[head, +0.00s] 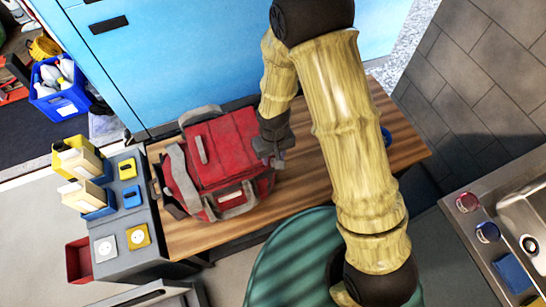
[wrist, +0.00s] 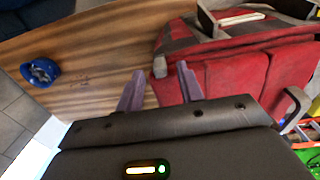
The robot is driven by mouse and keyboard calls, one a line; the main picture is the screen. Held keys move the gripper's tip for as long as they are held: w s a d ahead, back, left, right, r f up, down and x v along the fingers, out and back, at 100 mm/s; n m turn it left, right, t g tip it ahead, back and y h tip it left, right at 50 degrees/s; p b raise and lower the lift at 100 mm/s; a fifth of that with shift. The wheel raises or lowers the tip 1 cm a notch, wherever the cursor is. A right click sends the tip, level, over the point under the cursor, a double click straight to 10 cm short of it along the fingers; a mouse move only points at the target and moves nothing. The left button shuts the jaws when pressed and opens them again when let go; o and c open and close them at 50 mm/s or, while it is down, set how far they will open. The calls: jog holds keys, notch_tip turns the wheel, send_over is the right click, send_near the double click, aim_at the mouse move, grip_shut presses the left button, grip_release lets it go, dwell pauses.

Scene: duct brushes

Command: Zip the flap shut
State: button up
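A red bag (head: 228,150) with grey trim and straps sits on the wooden table. Its red top panel, which looks like the flap, faces up; the bag also shows in the wrist view (wrist: 235,78). My gripper (head: 275,160) is at the bag's right side in the head view. In the wrist view, its two purple-grey fingers (wrist: 160,68) stand apart. A small grey piece at the bag's corner shows between the fingertips; I cannot tell whether it is a zip pull or whether the fingers touch it. No zip line is clear in either view.
The wooden table (head: 340,165) has bare surface right of the bag. A blue round object (wrist: 40,71) lies on it. Left of the bag stands a grey unit (head: 125,225) with yellow and blue items. Blue cabinets (head: 200,50) stand behind, a green round container (head: 290,260) in front.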

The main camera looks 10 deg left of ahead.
jog(key=shift+f, duration=1.15)
grip_shut()
